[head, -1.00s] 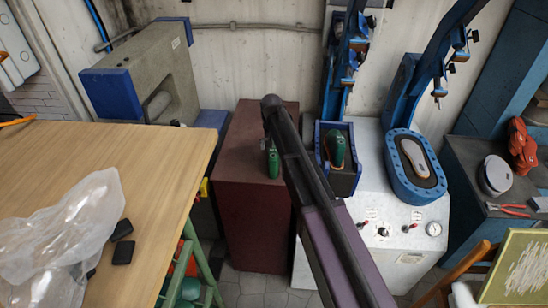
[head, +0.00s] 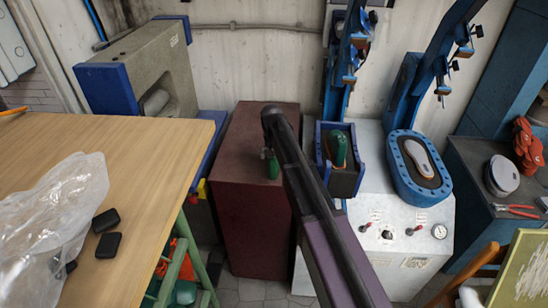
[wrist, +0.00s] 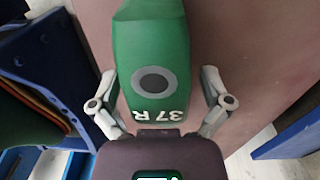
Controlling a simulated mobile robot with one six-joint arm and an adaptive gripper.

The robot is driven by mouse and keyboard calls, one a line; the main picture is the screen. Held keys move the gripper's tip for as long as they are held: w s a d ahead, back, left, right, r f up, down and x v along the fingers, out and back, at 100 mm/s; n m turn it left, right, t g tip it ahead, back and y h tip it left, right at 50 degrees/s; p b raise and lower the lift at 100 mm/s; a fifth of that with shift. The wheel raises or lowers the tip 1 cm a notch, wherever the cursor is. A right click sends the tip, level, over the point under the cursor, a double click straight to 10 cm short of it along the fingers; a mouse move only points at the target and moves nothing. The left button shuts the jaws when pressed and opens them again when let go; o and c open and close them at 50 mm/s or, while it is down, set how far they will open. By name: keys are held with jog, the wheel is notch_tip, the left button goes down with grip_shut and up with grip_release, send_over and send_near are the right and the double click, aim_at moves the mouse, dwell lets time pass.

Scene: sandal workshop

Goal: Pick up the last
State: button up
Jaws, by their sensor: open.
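A green shoe last (head: 273,168) is at the top of the dark red cabinet (head: 255,225), mostly hidden behind my arm in the head view. In the wrist view the last (wrist: 152,50) fills the upper middle, with a dark round socket and the upside-down white marking "37 R". My gripper (wrist: 160,88) is open, with one finger on each side of the last's marked end. I cannot tell whether either finger touches it. In the head view my gripper (head: 268,154) is small and partly hidden at the cabinet top.
Another green last (head: 338,148) stands in a blue-rimmed box (head: 343,183) on the white machine (head: 405,215). A blue oval tray (head: 405,185) holds a grey sole. A wooden table (head: 150,150) with a plastic bag (head: 50,220) is at left.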

jog(key=c, duration=1.4)
jog(key=shift+o, duration=0.2)
jog(key=shift+r, duration=0.2)
notch_tip(320, 180, up, 3)
jog(key=p, duration=0.3)
jog(key=shift+s+d+r+p, duration=0.1)
jog(key=shift+s+r+p, duration=0.15)
jog(key=shift+p, duration=0.3)
jog(key=s+d, duration=0.3)
jog(key=s, duration=0.4)
jog(key=s+d+r, duration=0.1)
jog(key=s+d, duration=0.2)
jog(key=s, duration=0.4)
jog(key=shift+d+p, duration=0.15)
jog(key=shift+p, duration=0.3)
jog(key=shift+s, duration=0.2)
